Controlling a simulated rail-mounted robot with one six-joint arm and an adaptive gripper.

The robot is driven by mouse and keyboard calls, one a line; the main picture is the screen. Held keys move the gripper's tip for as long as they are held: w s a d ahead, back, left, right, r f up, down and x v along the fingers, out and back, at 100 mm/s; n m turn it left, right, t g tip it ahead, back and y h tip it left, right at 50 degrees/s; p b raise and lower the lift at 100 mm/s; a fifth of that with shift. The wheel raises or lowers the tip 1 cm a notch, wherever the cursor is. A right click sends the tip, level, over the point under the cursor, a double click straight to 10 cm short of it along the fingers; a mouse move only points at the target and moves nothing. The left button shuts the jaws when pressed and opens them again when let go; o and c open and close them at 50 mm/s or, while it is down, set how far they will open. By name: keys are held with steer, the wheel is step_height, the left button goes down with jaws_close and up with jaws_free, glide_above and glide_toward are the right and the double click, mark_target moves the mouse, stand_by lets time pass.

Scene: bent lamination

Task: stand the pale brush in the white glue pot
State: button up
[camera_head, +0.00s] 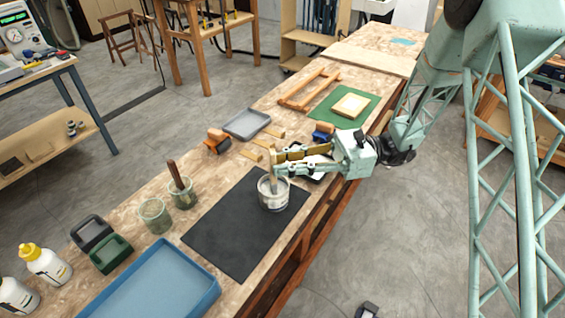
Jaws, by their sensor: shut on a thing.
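The white glue pot (274,203), a clear-sided round pot with pale contents, stands on the black mat (232,235) near its far right corner. My gripper (277,163) reaches in from the right, above the pot, and is shut on the pale brush (273,183). The brush is close to upright, with its lower end at or inside the mouth of the pot. I cannot tell whether its tip touches the bottom. The fingers hide part of the handle.
Left of the mat stand a jar with a dark brown-handled brush (182,190) and an empty-looking greenish jar (154,215). A blue tray (160,285) lies at the near end. A grey tray (247,124), wood pieces and a green mat (342,106) lie beyond.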

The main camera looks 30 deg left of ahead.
steer(key=o, duration=0.9)
steer(key=shift+w, duration=0.1)
steer(key=shift+v, duration=5.95)
steer(key=shift+r, duration=0.1)
steer(key=s+d+r+n+t+h, duration=0.4)
steer(key=s+d+r+h, duration=0.2)
steer(key=s+d+r, duration=0.65)
steer(key=shift+s+d+r+n+t+h, duration=1.1)
steer(key=shift+s+d+r+t, duration=1.2)
steer(key=shift+d, duration=2.6)
steer(key=shift+s+d+r+n+t+h, duration=0.7)
steer(key=shift+s+d+r+t+h, duration=0.6)
steer(key=shift+s+d, duration=2.75)
steer(key=shift+s+d+r+n+t+h, duration=0.9)
steer(key=shift+s+d+r+t+h, duration=0.9)
steer(key=shift+d, duration=3.95)
